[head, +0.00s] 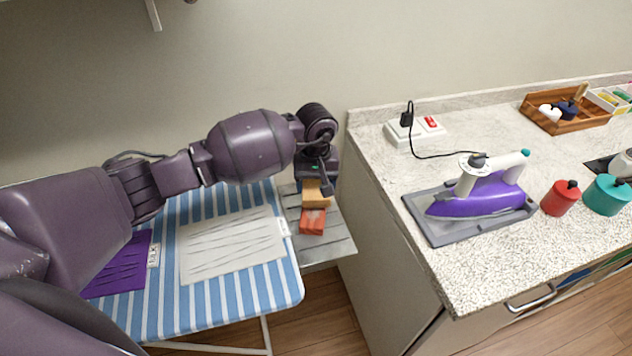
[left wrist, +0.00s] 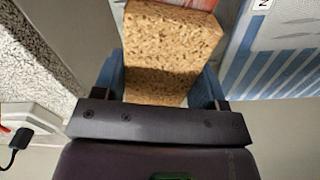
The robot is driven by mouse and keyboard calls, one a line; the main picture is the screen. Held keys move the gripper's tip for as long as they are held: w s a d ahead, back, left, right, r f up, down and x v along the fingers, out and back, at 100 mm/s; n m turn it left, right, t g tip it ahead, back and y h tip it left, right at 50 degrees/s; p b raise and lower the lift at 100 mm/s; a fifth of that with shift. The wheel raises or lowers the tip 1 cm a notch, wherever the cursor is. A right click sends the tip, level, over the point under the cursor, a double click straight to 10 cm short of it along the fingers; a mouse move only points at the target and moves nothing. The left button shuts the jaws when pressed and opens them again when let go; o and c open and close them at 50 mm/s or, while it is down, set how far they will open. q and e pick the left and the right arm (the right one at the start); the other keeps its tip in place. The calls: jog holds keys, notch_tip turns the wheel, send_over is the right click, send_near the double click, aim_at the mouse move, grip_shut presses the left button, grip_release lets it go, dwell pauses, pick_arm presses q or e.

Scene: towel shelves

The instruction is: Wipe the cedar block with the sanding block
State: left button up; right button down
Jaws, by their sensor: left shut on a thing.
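The sanding block (head: 316,194) is a tan, cork-like block held between my left gripper's (head: 317,183) fingers. In the left wrist view the sanding block (left wrist: 170,50) fills the gap between the blue fingers of the left gripper (left wrist: 160,84). The cedar block (head: 312,222) is reddish-orange and lies on the grey slatted shelf at the ironing board's right end. Its far end is hidden behind the sanding block, and I cannot tell whether they touch. A reddish strip of the cedar block (left wrist: 192,3) shows at the top of the left wrist view. My right gripper is not in view.
The striped ironing board (head: 220,305) bears a pale cloth (head: 230,247) and a purple cloth (head: 118,268). The speckled counter (head: 465,275) stands close right of the shelf (head: 325,246), with a purple iron (head: 480,195) on a grey stand. A socket box (head: 414,132) sits behind it.

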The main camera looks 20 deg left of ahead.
pick_arm(q)
jog(key=shift+f, duration=0.25)
jog(key=shift+f+b, duration=0.1)
jog(key=shift+b, duration=0.2)
